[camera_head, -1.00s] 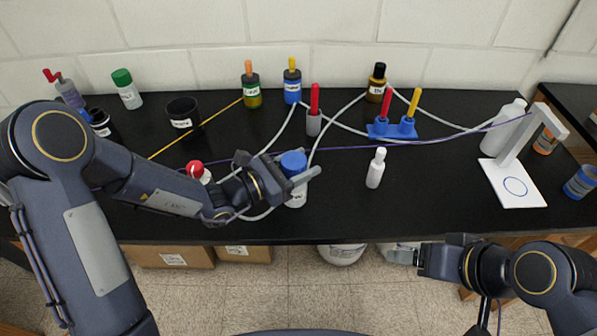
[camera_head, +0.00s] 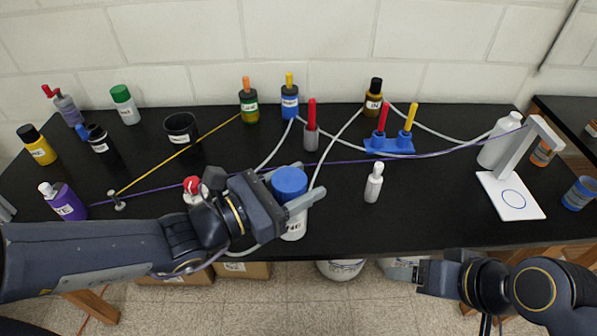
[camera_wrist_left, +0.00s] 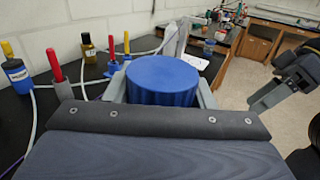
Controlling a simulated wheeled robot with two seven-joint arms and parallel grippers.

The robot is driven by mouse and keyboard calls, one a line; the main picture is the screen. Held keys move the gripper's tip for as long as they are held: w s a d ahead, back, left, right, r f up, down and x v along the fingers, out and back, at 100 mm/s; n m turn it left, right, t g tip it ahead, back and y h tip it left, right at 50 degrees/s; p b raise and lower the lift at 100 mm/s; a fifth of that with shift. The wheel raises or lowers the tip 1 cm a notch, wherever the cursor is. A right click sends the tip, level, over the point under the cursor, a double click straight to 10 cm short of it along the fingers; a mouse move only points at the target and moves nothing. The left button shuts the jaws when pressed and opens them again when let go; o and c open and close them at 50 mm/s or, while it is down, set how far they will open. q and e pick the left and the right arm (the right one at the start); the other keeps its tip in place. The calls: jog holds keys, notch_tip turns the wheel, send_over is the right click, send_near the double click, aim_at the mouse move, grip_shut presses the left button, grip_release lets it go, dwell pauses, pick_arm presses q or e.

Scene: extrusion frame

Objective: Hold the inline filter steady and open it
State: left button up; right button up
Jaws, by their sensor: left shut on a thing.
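My left gripper (camera_head: 299,189) is shut on a blue-capped white bottle (camera_head: 293,228), with a finger on each side of its blue cap (camera_head: 289,182). The bottle is upright near the table's front edge; its label is partly hidden. The left wrist view shows the cap (camera_wrist_left: 162,78) between the fingers. I cannot tell for sure which thing is the inline filter. A small white bottle-shaped piece with a narrow top (camera_head: 373,183) stands to the right of my left gripper. My right gripper (camera_head: 420,274) is in front of the table, apart from everything; its jaw opening is unclear.
Pale hoses and a purple line (camera_head: 345,162) cross the black table (camera_head: 440,215). A blue base (camera_head: 388,146) with red and yellow handles stands behind. A red-capped piece (camera_head: 193,187) is close by my left wrist. A white stand (camera_head: 512,195) is right.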

pick_arm(q)
jog(key=shift+s+r, duration=0.3)
jog(key=shift+s, duration=0.35)
jog(key=shift+s+r, duration=0.25)
jog(key=shift+s, duration=0.35)
jog(key=o, duration=0.8)
jog(key=c, duration=0.9)
jog(key=shift+o, duration=0.2)
